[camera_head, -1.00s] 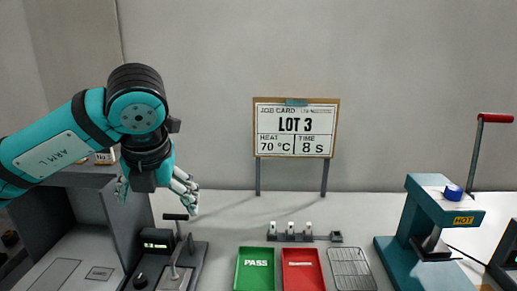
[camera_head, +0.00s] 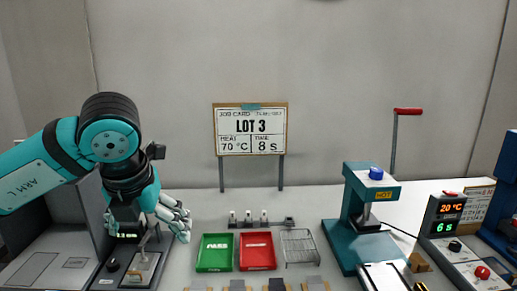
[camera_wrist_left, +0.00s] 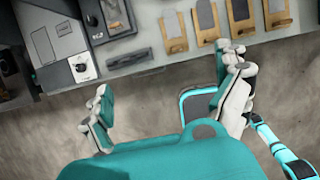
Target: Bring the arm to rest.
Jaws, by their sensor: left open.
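My left arm, teal and black and marked ARM L, comes in from the left in the head view. Its gripper (camera_head: 172,216) hangs in front of the grey bench device at the left. In the left wrist view the gripper's white and teal fingers (camera_wrist_left: 170,98) are spread wide with nothing between them. Grey floor shows between them, beside the table edge. My right gripper is not in view.
A green tray (camera_head: 215,268), a red tray (camera_head: 256,266) and a wire rack (camera_head: 300,262) lie right of my left gripper. A job board (camera_head: 250,165) stands behind. A teal press (camera_head: 347,240) and a control box (camera_head: 447,258) stand further right.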

